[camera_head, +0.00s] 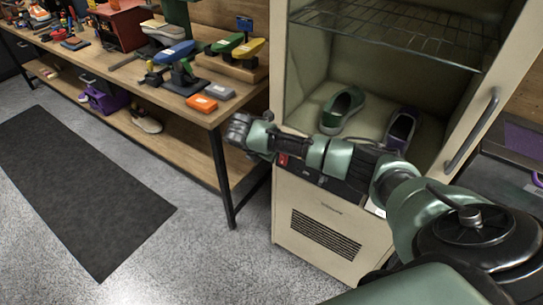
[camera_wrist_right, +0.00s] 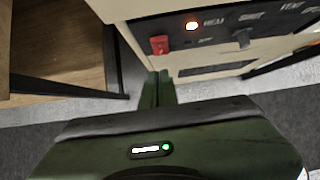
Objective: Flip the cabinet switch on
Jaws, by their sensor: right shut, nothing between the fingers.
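The cream cabinet (camera_head: 315,215) has a dark control panel below its shoe compartment. The red switch (camera_head: 283,159) is at the panel's left end, partly beside my arm in the head view. My right gripper (camera_head: 240,130) is at the cabinet's front left corner. Its fingers (camera_wrist_right: 157,78) are shut and empty, and appear just below the red switch in the wrist view. I cannot tell whether they touch it. My left gripper is not in view.
A green shoe (camera_head: 342,110) and a purple shoe (camera_head: 400,130) sit inside the cabinet under a wire rack (camera_head: 395,35). A wooden workbench (camera_head: 215,115) with tools stands close on the left. A dark mat (camera_head: 85,185) lies on the open floor.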

